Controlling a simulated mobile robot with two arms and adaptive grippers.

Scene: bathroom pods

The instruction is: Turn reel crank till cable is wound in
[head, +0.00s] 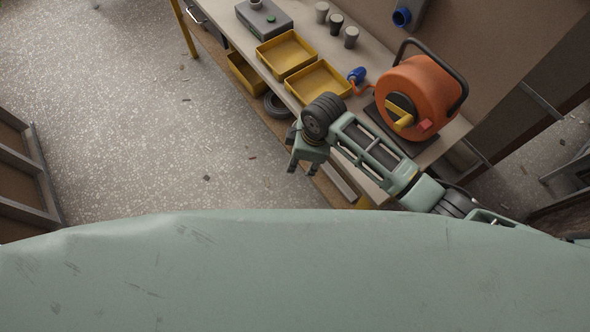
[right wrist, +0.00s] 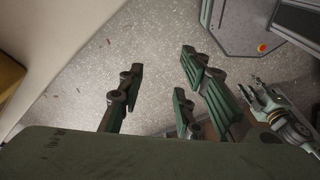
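An orange cable reel (head: 425,85) with a black frame stands on a dark mat at the right end of the workbench in the head view. Its yellow crank (head: 402,122) is on the side facing me. A short length of orange cable (head: 362,90) with a blue plug (head: 357,74) lies on the bench left of the reel. My right gripper (head: 303,168) is open and empty, over the bench's front edge, left of the reel and apart from the crank. The right wrist view shows its spread fingers (right wrist: 160,95) with only floor between them. My left gripper (right wrist: 256,92) seems to show there, small.
Two yellow trays (head: 318,84), a grey box (head: 265,17) and several cups (head: 336,22) stand on the bench (head: 375,48). A blue-ended wall fitting (head: 402,17) is behind. A shelf below holds a yellow bin (head: 245,75). The floor at left is mostly clear.

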